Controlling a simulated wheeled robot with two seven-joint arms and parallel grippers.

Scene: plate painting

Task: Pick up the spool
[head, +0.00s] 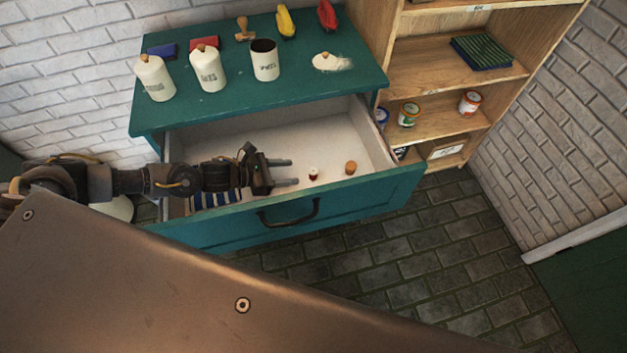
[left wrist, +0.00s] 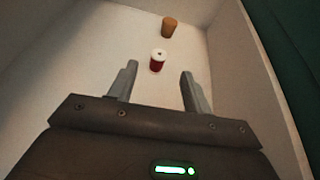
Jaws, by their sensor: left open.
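A small spool with a white top and red thread (head: 313,174) stands upright in the open drawer. It also shows in the left wrist view (left wrist: 157,61), just beyond and between my fingertips. My left gripper (head: 288,172) is open and empty inside the drawer, its two fingers pointing right toward the spool. The left wrist view shows the same gripper (left wrist: 158,72) with its fingers apart and the spool not gripped. My right gripper is not in view.
An orange-brown cork-like piece (head: 350,167) stands in the drawer (head: 385,149) beyond the spool. A blue-and-white striped cloth (head: 215,199) lies under my left arm. Canisters (head: 207,70) stand on the green top. Wooden shelves (head: 440,70) stand at right. The drawer's middle floor is clear.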

